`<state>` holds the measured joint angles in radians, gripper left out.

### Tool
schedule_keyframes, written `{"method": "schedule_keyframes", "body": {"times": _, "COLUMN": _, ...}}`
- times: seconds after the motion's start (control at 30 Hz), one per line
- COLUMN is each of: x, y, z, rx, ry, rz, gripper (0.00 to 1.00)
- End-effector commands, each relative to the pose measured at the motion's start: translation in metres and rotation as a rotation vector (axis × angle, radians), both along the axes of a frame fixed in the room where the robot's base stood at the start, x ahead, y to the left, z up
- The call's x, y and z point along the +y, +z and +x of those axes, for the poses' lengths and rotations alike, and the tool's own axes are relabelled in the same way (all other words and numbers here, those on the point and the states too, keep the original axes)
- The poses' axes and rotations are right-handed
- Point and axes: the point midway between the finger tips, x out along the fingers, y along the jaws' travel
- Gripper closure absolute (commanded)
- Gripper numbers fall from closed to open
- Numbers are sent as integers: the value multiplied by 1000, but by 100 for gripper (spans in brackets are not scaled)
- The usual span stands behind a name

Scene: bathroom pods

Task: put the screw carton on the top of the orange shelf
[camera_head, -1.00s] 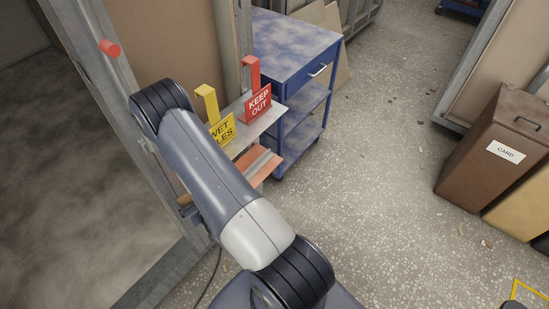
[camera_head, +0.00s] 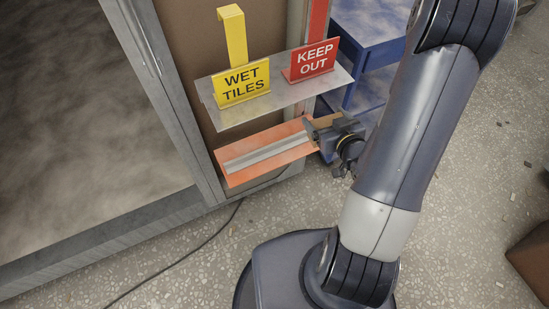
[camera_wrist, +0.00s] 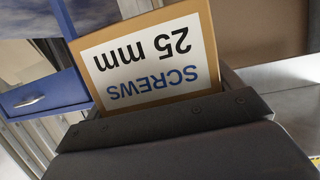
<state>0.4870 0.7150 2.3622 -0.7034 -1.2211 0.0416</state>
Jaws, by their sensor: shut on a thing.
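The screw carton (camera_wrist: 155,55) fills the middle of the wrist view, its white "SCREWS 25 mm" label upside down. My gripper (camera_wrist: 165,115) is shut on it. In the head view the carton (camera_head: 326,121) is a small tan patch, mostly hidden by my gripper (camera_head: 322,131). They are at the right end of the orange shelf (camera_head: 237,173), and I cannot tell whether the carton touches it. A grey metal strip (camera_head: 265,152) lies along the orange shelf.
A grey shelf (camera_head: 215,108) sits just above the orange one. It holds a yellow "WET TILES" sign (camera_head: 243,83) and a red "KEEP OUT" sign (camera_head: 311,61). A blue trolley (camera_head: 372,22) stands behind. A cable (camera_head: 205,243) lies on the floor.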

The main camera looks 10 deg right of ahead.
Motion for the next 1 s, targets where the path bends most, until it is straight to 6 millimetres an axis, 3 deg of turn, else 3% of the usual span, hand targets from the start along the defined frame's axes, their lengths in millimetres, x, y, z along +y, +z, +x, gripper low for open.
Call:
{"method": "schedule_keyframes", "body": {"times": 0.03, "x": -7, "y": -16, "z": -7, "rx": -6, "ry": 5, "rz": -5, "gripper": 46}}
{"method": "schedule_keyframes", "body": {"times": 0.2, "x": -15, "y": -34, "z": -34, "rx": -2, "ry": 55, "rz": -2, "gripper": 46}}
{"method": "schedule_keyframes", "body": {"times": 0.53, "x": -18, "y": -52, "z": -63, "rx": 0, "ry": 107, "rz": 2, "gripper": 46}}
{"method": "schedule_keyframes", "body": {"times": 0.67, "x": -15, "y": -51, "z": -56, "rx": 0, "ry": 115, "rz": 0, "gripper": 46}}
{"method": "schedule_keyframes", "body": {"times": 1.0, "x": 3, "y": -51, "z": -5, "rx": -4, "ry": 119, "rz": 1, "gripper": 46}}
